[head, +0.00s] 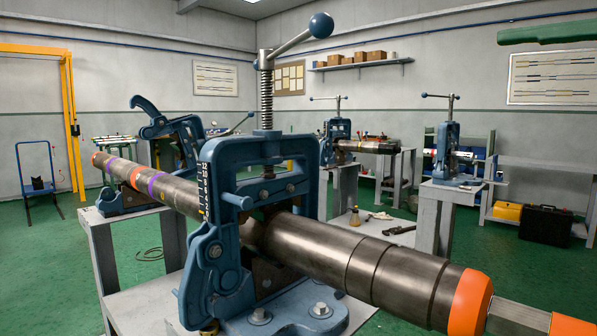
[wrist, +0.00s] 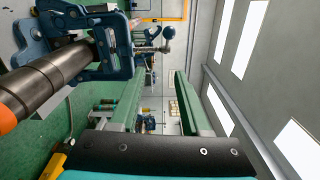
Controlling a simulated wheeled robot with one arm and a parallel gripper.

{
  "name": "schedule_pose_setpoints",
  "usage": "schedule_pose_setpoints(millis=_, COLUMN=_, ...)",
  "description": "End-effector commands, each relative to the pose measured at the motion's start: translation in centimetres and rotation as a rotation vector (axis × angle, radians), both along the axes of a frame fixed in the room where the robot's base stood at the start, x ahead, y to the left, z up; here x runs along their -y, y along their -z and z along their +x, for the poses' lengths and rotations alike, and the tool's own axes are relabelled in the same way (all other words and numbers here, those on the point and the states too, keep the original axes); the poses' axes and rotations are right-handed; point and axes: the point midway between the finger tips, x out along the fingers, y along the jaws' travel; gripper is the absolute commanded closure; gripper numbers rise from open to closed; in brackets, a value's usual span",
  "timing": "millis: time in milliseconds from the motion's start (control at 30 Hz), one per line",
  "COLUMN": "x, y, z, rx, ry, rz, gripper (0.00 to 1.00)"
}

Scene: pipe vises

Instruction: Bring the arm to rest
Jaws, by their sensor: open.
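My gripper (wrist: 161,76) is open and empty, its two green fingers apart with only the room behind between them. A green finger of it also shows at the top right edge of the head view (head: 545,33); the rest of the arm is out of that picture. The near blue pipe vise (head: 262,185) holds a long dark steel pipe (head: 345,258) with an orange band near its right end. In the wrist view the vise (wrist: 108,40) and pipe (wrist: 55,78) lie left of the fingers, apart from them.
A second blue vise (head: 165,150) supports the pipe's far left part. Other vises (head: 338,135) (head: 447,150) stand on grey pedestals behind. A yellow frame (head: 72,120) and blue cart (head: 38,175) are at left. A black toolbox (head: 546,225) is at right.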

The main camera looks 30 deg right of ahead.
Motion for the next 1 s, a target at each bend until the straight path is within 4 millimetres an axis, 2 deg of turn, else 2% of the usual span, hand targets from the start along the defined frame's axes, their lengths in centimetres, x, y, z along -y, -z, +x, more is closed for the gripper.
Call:
schedule_pose_setpoints(millis=267, x=-4.8, y=2.3, z=4.3, rx=-0.081, ry=-0.053, rz=-0.163, gripper=0.53)
schedule_pose_setpoints(millis=367, x=-7.1, y=3.9, z=6.2, rx=-0.121, ry=-0.083, rz=-0.243, gripper=0.53)
schedule_pose_setpoints(millis=467, x=-10.0, y=6.4, z=8.6, rx=-0.177, ry=-0.124, rz=-0.349, gripper=0.53)
schedule_pose_setpoints(millis=567, x=-13.5, y=10.3, z=11.3, rx=-0.248, ry=-0.183, rz=-0.481, gripper=0.53)
schedule_pose_setpoints(millis=700, x=-17.7, y=16.8, z=14.1, rx=-0.351, ry=-0.278, rz=-0.665, gripper=0.53)
schedule_pose_setpoints(millis=833, x=-20.7, y=23.6, z=15.6, rx=-0.445, ry=-0.375, rz=-0.821, gripper=0.53)
schedule_pose_setpoints(millis=1000, x=-23.2, y=33.3, z=15.7, rx=-0.574, ry=-0.524, rz=-1.005, gripper=0.53)
